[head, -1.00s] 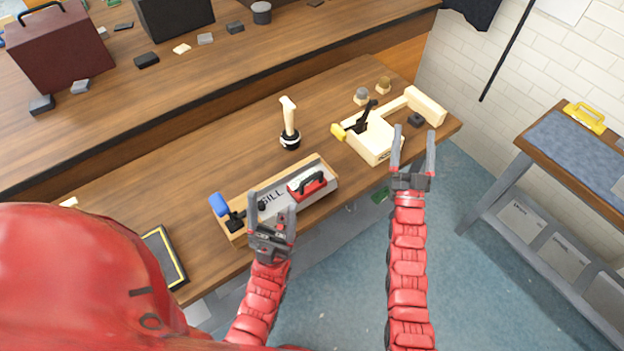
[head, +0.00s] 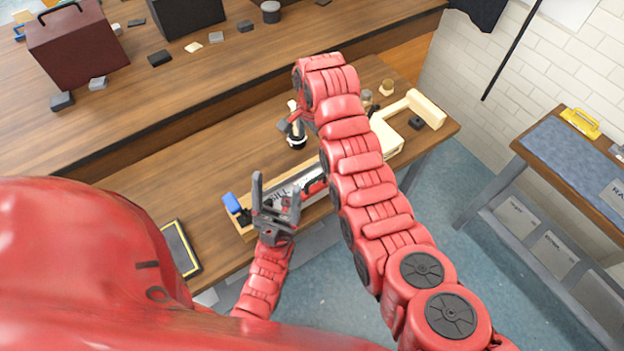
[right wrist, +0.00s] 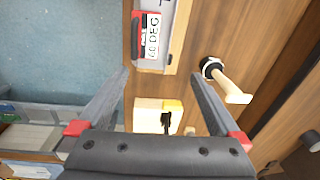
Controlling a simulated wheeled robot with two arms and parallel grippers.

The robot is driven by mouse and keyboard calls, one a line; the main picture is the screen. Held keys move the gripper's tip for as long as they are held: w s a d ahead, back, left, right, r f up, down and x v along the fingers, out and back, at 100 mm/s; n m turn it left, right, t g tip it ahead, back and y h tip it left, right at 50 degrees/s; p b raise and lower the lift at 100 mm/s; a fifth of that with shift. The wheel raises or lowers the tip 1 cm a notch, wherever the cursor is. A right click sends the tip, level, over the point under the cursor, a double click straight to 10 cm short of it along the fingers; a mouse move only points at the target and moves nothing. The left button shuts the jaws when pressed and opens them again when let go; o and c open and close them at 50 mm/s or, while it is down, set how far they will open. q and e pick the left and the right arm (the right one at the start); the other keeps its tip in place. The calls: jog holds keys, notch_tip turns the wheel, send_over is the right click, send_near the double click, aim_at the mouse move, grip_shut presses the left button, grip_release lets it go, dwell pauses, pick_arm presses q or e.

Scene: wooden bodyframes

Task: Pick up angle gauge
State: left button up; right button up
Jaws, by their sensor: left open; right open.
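A red piece with a plate marked "60 DEG" (right wrist: 152,35), which looks like the angle gauge, lies in the wooden tray at the top of the right wrist view. In the head view my right arm partly hides it. The wooden tray (right wrist: 178,45) lies along the bench's front edge. My right gripper (right wrist: 160,76) is open and empty above the bench, its fingers pointing toward the tray's end. In the head view it is mostly hidden behind its own arm. My left gripper (head: 277,190) is open and empty over the tray's left part.
A pale wooden tool with a black collar (right wrist: 212,67) stands right of the tray in the right wrist view. A pale block (right wrist: 147,115) with a yellow-handled clamp (right wrist: 172,105) lies below. A blue-handled clamp (head: 231,203) is at the tray's left end. A black-framed panel (head: 181,248) lies left.

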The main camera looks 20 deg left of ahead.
aim_at(312, 181)
jog(key=shift+g+h, duration=0.3)
jog(key=shift+g, duration=0.1)
jog(key=f, duration=0.3)
jog(key=s+f+b, duration=0.1)
jog(key=f, duration=0.3)
jog(key=s+f+b, duration=0.1)
jog(key=f, duration=0.3)
jog(key=shift+d+f, duration=0.1)
jog(key=shift+d, duration=0.1)
jog(key=f+b, duration=0.1)
jog(key=f, duration=0.1)
jog(key=f+b, duration=0.1)
jog(key=f, duration=0.2)
jog(key=shift+s+d, duration=0.15)
jog(key=shift+d, duration=0.05)
jog(key=shift+r, duration=0.1)
jog(key=shift+c, duration=0.3)
jog(key=shift+r, duration=0.1)
jog(key=c, duration=0.5)
grip_shut()
